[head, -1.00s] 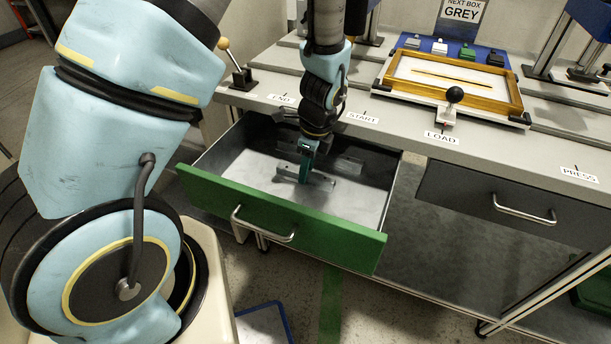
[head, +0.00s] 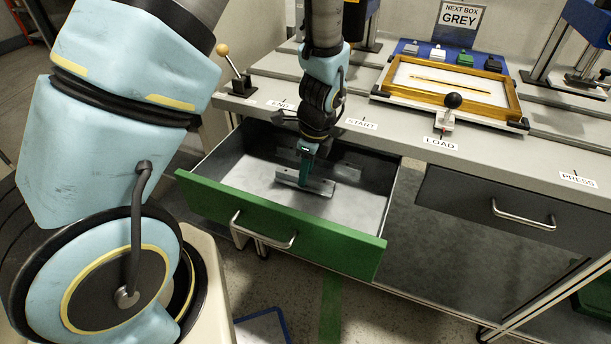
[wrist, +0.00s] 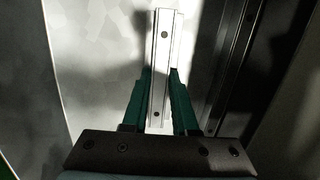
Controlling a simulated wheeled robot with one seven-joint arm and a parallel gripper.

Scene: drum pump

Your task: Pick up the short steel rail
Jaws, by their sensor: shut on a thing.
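The short steel rail (head: 319,187) is a light grey metal bar with small holes, in the open green-fronted drawer (head: 240,223) in the head view. My gripper (head: 304,178) points down into the drawer and is shut on the rail. In the wrist view the rail (wrist: 165,35) runs lengthwise between the two green fingers (wrist: 160,90), which touch its sides. Its near end is at the gripper's base and its far end extends beyond the fingertips. I cannot tell whether it is clear of the drawer floor.
The drawer's walls stand close around my gripper. Above it is the grey bench top (head: 395,140), with a yellow-framed tray (head: 505,105) and a black knob (head: 453,100) to the right. A shut grey drawer (head: 465,205) is to the right. A ball-topped lever (head: 222,50) stands at the left.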

